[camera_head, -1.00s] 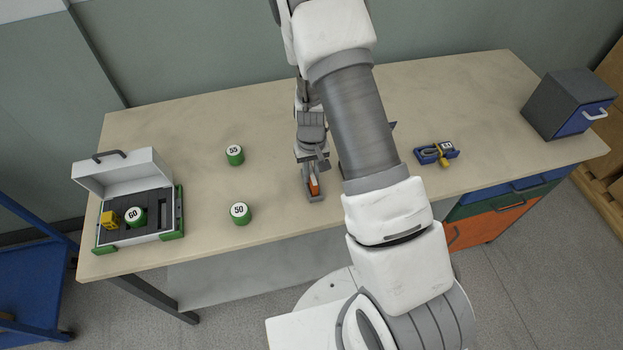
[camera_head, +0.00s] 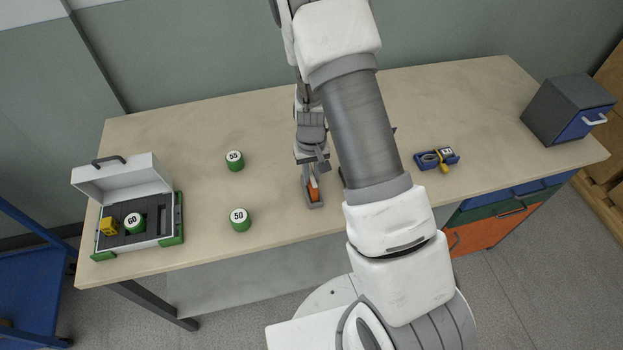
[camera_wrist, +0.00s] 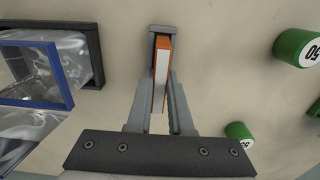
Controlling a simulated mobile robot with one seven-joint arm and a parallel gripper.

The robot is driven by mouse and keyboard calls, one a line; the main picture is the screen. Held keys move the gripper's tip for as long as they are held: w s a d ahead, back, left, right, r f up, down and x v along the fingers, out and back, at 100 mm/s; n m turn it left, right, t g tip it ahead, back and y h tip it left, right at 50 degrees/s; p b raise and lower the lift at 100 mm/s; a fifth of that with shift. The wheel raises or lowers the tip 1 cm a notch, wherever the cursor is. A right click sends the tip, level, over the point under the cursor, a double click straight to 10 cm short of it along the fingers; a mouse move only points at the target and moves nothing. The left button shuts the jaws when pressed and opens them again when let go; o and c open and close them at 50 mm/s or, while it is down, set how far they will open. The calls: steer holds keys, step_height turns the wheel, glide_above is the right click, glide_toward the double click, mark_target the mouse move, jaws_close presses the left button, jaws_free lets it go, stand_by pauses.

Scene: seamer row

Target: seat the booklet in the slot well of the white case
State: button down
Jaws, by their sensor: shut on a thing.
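An orange booklet with a white page edge (camera_wrist: 161,75) stands upright between the fingers of my gripper (camera_wrist: 161,95) in the wrist view, and they are shut on it. In the head view the booklet (camera_head: 314,187) shows as a small orange patch in my gripper (camera_head: 312,192), over the middle of the table. A grey piece at its far end in the wrist view may be a holder; I cannot tell whether the booklet still touches it. The white case (camera_head: 122,176) stands open at the table's left end. Its dark insert has a narrow slot well (camera_head: 163,219) at the right, which looks empty.
The case also holds a green cylinder marked 60 (camera_head: 134,222) and a yellow block (camera_head: 109,223). Green cylinders marked 55 (camera_head: 235,160) and 50 (camera_head: 240,219) stand between the case and my gripper. A blue tray (camera_head: 431,159) and a grey drawer box (camera_head: 568,108) are at the right.

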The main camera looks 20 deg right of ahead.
step_height(320, 180, up, 3)
steer(key=shift+s+f, duration=0.1)
steer(key=shift+f, duration=0.05)
steer(key=s+d+r, duration=0.1)
steer(key=s+r, duration=0.2)
steer(key=s, duration=0.2)
steer(key=s+d+r+b, duration=0.1)
steer(key=s+r, duration=0.2)
steer(key=s, duration=0.3)
steer(key=shift+d+r, duration=0.2)
steer(key=shift+r, duration=0.15)
